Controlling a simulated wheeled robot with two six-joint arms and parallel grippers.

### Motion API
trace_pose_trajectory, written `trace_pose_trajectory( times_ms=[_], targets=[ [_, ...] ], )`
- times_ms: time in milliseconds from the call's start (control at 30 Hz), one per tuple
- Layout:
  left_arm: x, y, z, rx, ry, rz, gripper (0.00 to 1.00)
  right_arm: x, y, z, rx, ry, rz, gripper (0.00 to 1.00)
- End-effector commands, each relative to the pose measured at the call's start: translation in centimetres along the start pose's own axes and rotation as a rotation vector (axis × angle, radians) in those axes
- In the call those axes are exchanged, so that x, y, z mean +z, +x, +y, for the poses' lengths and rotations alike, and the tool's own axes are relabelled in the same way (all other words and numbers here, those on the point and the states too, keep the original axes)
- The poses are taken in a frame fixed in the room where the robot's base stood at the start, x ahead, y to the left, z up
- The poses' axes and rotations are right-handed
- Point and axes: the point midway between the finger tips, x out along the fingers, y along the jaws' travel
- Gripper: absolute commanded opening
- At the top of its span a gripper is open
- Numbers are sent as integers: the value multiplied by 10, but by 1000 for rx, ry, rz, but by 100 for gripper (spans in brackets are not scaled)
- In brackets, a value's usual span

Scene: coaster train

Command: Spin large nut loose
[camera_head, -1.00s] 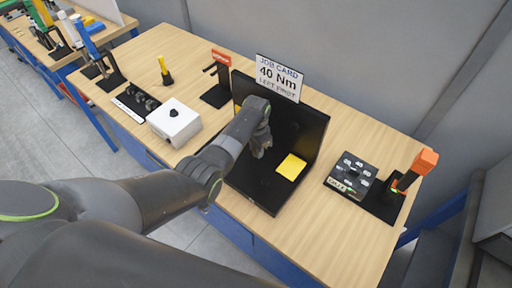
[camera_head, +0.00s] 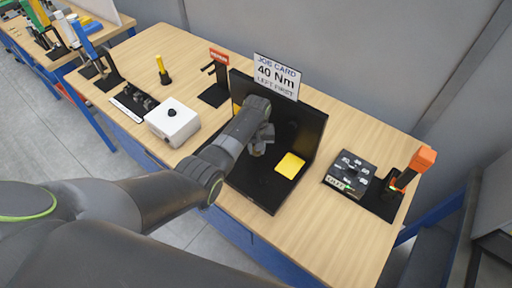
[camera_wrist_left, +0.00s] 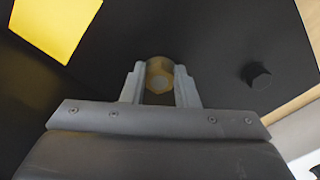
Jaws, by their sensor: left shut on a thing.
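My left gripper (camera_head: 262,143) reaches in over the black fixture (camera_head: 255,192), which has a base and an upright back panel. In the left wrist view the gripper (camera_wrist_left: 160,88) is shut on a round brass-coloured nut (camera_wrist_left: 159,68) with a grey centre, one finger on each side. In the head view the gripper and arm hide most of the nut. A yellow pad (camera_head: 290,165) lies on the fixture base; it also shows in the left wrist view (camera_wrist_left: 58,22). A small black knob (camera_wrist_left: 257,75) stands to the right of the gripper. My right gripper does not show.
A job card reading "40 Nm, left first" (camera_head: 276,77) stands behind the fixture. A white box (camera_head: 172,122) is to the left. A black dial panel (camera_head: 350,172) and an orange-handled tool (camera_head: 421,160) are to the right. Wooden table (camera_head: 290,240) is bare in front.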

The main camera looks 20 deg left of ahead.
Motion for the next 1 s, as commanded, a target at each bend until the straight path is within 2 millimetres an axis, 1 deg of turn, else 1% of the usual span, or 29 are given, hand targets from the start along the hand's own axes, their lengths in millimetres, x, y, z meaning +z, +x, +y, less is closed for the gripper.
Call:
trace_pose_trajectory(
  times_ms=[200,500,733,1000],
  targets=[
    [1,2,1,-1,-173,-2,4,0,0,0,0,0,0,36],
    [1,2,3,-1,-329,-3,4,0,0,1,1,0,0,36],
    [1,2,3,-1,-377,-4,4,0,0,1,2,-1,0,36],
    [1,2,3,-2,-386,-5,4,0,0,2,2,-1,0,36]
  ],
)
